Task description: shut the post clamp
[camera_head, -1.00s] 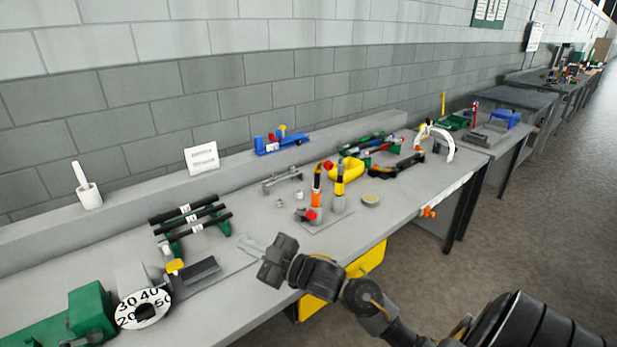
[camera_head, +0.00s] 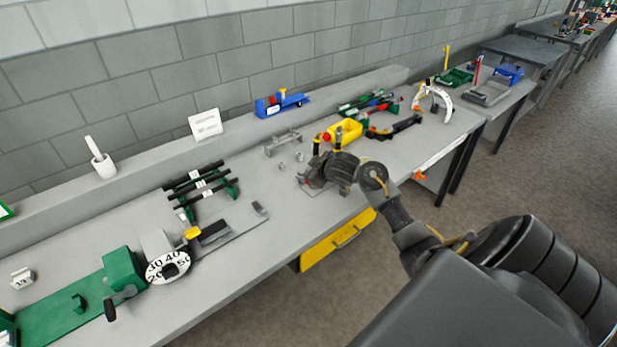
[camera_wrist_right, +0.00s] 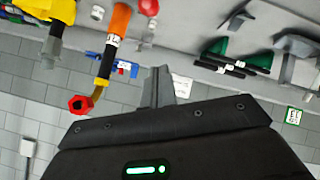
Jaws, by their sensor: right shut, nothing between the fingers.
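The post clamp appears to be part of the small plate (camera_head: 316,191) with upright posts on the bench; I cannot tell its exact state. In the right wrist view, where the bench is at the top, a post with an orange section (camera_wrist_right: 119,22), a white label and a black section ends in a bent yellow arm with a red knob (camera_wrist_right: 79,104). My right gripper (camera_head: 304,178) is over the plate in the head view and hides much of the posts. Its fingers (camera_wrist_right: 157,88) are shut and empty, to the right of the labelled post and apart from it in the wrist view.
A grey bracket (camera_head: 283,144) and small grey pieces lie to the left. Black bars on green stands (camera_head: 198,184) and a green device with a number dial (camera_head: 168,267) are farther left. A yellow drawer (camera_head: 337,241) hangs under the bench.

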